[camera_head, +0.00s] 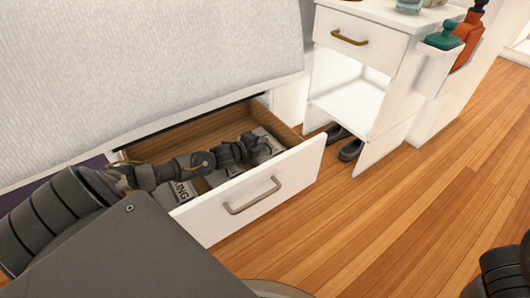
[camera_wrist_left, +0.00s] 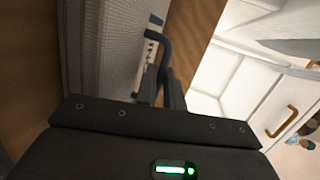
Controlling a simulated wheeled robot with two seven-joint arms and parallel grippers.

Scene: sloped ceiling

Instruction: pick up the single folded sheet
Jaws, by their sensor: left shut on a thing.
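My left gripper (camera_head: 258,151) reaches down into the open drawer (camera_head: 262,207) under the bed, near its right end. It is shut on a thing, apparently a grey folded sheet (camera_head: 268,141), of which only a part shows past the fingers. In the left wrist view, my fingers (camera_wrist_left: 160,68) are close together, with a pale strip between them. A grey textured surface (camera_wrist_left: 114,52) lies just left of them; I cannot tell whether it is the same sheet. My right gripper is not clearly in view.
Grey packs with dark lettering (camera_head: 184,191) lie in the drawer beneath my arm. The drawer front and sides stand close around the gripper. A white nightstand (camera_head: 366,50) stands to the right, with dark shoes (camera_head: 350,150) by its base. The wooden floor (camera_head: 420,210) is clear.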

